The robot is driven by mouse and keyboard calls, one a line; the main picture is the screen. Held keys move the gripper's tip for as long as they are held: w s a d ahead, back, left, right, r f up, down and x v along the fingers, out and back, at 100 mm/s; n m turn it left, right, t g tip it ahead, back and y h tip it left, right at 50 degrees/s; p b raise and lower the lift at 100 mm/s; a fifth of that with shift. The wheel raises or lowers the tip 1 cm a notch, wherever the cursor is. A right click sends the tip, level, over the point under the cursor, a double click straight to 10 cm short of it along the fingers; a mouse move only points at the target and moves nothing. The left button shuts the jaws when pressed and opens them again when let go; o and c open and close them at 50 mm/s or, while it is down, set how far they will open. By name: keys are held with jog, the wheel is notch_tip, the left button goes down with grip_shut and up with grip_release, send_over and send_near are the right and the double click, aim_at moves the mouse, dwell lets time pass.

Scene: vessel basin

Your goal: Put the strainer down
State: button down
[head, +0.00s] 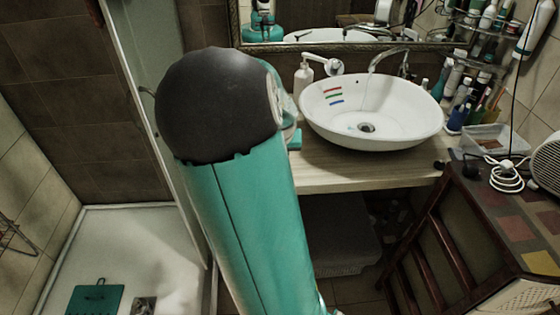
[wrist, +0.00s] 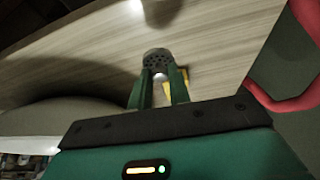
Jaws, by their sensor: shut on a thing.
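The strainer (wrist: 157,57) is a small round dark metal piece with holes. In the wrist view it sits between the green fingertips of my gripper (wrist: 159,80), which is shut on it. The pale wooden countertop (wrist: 205,35) lies behind the strainer; I cannot tell whether the two touch. In the head view the same countertop (head: 330,172) runs below the white washbasin (head: 330,125). There my own arm hides the gripper and the strainer.
The basin has a drain (head: 366,128) and a tap (head: 388,58). Bottles (head: 459,112) crowd the right side. A wooden cabinet (head: 520,205) with a white cable (head: 507,177) stands at right. A red curved thing (wrist: 281,98) edges the wrist view.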

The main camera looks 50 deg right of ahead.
jog(key=shift+w+d+f, duration=0.25)
jog(key=shift+d+f, duration=0.05)
jog(key=shift+f, duration=0.2)
jog(key=shift+w+d+f, duration=0.25)
jog(key=shift+d+f, duration=0.05)
jog(key=shift+f, duration=0.2)
jog(key=shift+w+f, duration=0.1)
jog(key=shift+f, duration=1.55)
jog(key=c, duration=1.3)
grip_release()
jog(key=shift+f, duration=0.1)
jog(key=v, duration=1.2)
jog(key=shift+r, duration=0.2)
